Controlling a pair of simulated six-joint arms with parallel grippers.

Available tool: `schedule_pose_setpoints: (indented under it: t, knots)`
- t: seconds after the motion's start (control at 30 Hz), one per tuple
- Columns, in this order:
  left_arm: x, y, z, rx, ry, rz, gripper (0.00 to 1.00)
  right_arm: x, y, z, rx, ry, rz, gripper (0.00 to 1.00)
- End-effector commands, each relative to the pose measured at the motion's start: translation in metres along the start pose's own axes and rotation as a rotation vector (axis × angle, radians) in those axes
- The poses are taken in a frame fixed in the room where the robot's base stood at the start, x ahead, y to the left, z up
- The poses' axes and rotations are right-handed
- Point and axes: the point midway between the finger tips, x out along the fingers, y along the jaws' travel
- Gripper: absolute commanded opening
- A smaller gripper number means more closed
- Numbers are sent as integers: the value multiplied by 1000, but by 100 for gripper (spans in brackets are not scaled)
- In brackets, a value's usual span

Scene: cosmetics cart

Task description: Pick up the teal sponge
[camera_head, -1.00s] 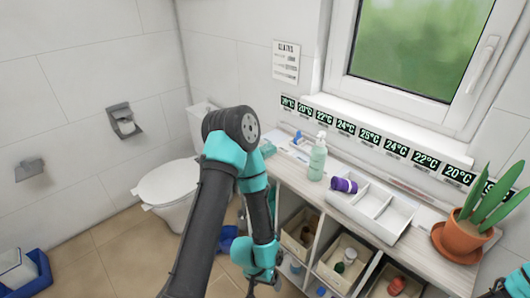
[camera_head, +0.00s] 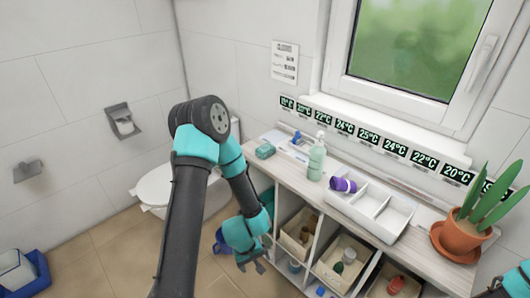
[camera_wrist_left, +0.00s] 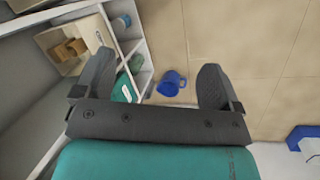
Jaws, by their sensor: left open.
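A teal block that looks like the sponge (camera_head: 265,151) lies on the left end of the cart's top in the head view, left of the soap bottle. My left gripper (camera_head: 252,266) is low beside the cart's left end, well below and apart from the sponge. In the left wrist view my left gripper (camera_wrist_left: 153,86) is open with nothing between its fingers. A teal item with a white label (camera_wrist_left: 124,89) shows by the shelf there; I cannot tell what it is. My right gripper is not in view.
The cart top (camera_head: 290,172) holds a green pump bottle (camera_head: 317,160), a white divided tray (camera_head: 388,228) with a purple item (camera_head: 343,185), and a potted plant (camera_head: 459,238). Bins (camera_head: 298,234) fill the shelves. A blue mug-like container (camera_wrist_left: 171,83) stands on the floor near a toilet (camera_head: 168,190).

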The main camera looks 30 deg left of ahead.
Motion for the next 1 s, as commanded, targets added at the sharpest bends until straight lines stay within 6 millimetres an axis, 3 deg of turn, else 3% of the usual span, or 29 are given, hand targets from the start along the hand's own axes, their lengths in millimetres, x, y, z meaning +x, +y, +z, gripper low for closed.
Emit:
schedule_pose_setpoints:
  t: [0.03, 0.37, 0.47, 0.6, 0.8, 0.9, 1.0]
  knots:
    - [-9, 3, -15, -131, 9, 21, 89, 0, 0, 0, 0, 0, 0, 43]
    - [-82, 44, -98, -950, -64, 302, 89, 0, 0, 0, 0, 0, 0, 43]
    - [-116, 62, -131, -1163, -118, 444, 89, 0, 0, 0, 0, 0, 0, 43]
    - [-178, 86, -182, -1416, -218, 685, 89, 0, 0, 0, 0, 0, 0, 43]
    - [-264, 103, -238, -1616, -370, 994, 89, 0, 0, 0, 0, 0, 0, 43]
    - [-286, 106, -250, -1648, -412, 1067, 89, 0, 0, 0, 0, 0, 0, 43]
    - [-292, 107, -252, -1656, -426, 1087, 89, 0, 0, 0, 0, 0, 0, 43]
